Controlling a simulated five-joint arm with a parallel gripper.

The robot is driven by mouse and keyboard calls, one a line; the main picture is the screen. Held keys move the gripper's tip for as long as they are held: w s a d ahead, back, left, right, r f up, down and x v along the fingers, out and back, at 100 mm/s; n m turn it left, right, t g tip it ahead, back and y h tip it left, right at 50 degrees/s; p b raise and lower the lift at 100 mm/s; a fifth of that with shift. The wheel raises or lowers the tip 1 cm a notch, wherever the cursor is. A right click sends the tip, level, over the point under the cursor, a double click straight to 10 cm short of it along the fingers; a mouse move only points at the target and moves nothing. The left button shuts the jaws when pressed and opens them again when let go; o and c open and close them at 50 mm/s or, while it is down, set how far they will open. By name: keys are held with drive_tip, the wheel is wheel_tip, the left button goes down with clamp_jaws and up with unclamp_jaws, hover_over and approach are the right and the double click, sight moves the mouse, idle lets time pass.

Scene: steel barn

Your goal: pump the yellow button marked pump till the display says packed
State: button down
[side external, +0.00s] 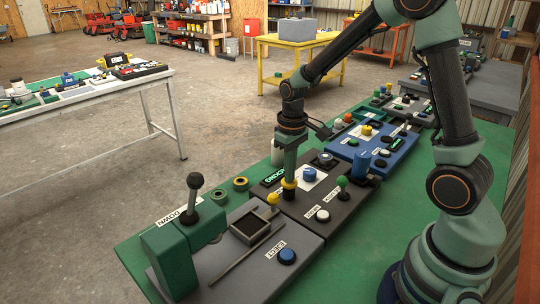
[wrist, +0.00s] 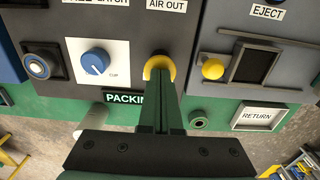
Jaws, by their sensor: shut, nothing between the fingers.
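A yellow button (side external: 289,184) stands on the dark console panel, and it shows in the wrist view (wrist: 159,63) with a dark middle. My gripper (side external: 290,178) is shut and empty, pointing down right over this button. Its fingertips (wrist: 160,78) are at or very close to the button top; I cannot tell whether they press it. No pump label is readable beside the button. The display (side external: 272,176) has lit green letters. In the wrist view the display (wrist: 122,97) reads "PACKIN", with its end hidden behind my fingers.
A blue knob (wrist: 95,61) on a white plate and a small yellow ball-topped part (wrist: 213,69) flank the button. A lever with a black ball (side external: 194,181) stands on a green block. A blue EJECT button (side external: 287,256) and a white button (side external: 322,215) are nearby.

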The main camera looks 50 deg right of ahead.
drive_tip(key=shift+f, duration=0.2)
drive_tip(key=shift+r, duration=3.8)
drive_tip(key=s+a+r+t, duration=0.5)
drive_tip(key=s+r, duration=0.3)
drive_tip(key=s, duration=0.2)
drive_tip(key=shift+r+t, duration=0.3)
drive_tip(key=shift+r, duration=0.1)
